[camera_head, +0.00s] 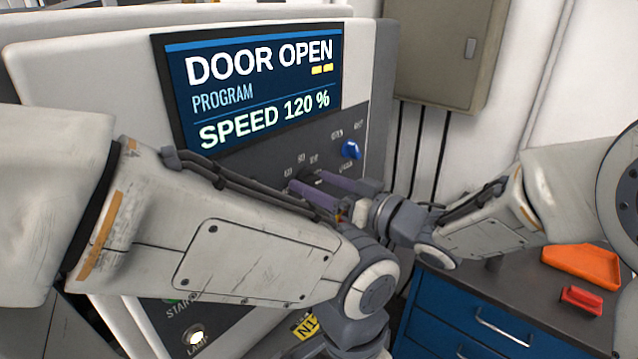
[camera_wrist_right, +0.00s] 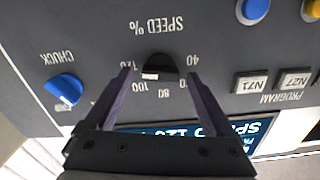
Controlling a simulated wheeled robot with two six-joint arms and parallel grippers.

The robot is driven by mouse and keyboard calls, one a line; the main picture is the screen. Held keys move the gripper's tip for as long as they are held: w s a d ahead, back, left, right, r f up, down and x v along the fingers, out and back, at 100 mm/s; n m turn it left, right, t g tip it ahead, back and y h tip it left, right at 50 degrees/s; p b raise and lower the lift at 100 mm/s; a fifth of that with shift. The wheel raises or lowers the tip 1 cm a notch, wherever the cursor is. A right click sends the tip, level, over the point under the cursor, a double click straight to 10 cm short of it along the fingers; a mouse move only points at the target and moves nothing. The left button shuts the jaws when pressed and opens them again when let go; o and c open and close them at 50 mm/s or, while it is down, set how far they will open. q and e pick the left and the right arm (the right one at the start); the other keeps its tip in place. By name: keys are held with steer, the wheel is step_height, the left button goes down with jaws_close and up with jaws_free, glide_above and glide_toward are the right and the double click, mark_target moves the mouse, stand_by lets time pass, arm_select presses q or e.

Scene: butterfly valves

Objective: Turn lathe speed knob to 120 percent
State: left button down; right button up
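The black speed knob (camera_wrist_right: 160,67) sits on the grey panel under the upside-down label SPEED %, with a scale from 40 to 120 around it. Its white mark is on its lower-left side in the wrist view. The display (camera_head: 262,88) in the head view reads DOOR OPEN, PROGRAM and SPEED 120 %. My right gripper (camera_wrist_right: 160,73) is open, its two purple fingers on either side of the knob with gaps visible. In the head view the right gripper (camera_head: 313,182) is at the panel, and the knob is mostly hidden there. My left gripper is out of view; its arm crosses the foreground.
A blue chuck knob (camera_wrist_right: 63,88) is beside the speed knob. Program buttons (camera_wrist_right: 249,83) are on the other side. A blue drawer cabinet (camera_head: 470,325) with an orange tray (camera_head: 582,264) and a red item (camera_head: 581,300) stands at right. A wall box (camera_head: 440,50) hangs behind.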

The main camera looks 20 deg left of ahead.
steer(key=b+v, duration=0.3)
steer(key=v, duration=0.7)
steer(key=shift+d, duration=0.25)
steer(key=shift+s, duration=0.1)
steer(key=d+f+m+t+h, duration=0.3)
steer(key=d+f+m+h, duration=0.3)
steer(key=f+h, duration=0.5)
steer(key=s+d+f+g+h, duration=0.2)
steer(key=s+d+f+g, duration=0.1)
steer(key=s, duration=0.7)
steer(key=s+d+f+n+g+h, duration=0.1)
steer(key=s+d+f+g+h, duration=0.2)
steer(key=s+g, duration=0.3)
steer(key=s+d+f, duration=0.1)
steer(key=s, duration=0.3)
steer(key=shift+d+n, duration=0.3)
steer(key=shift+s, duration=0.1)
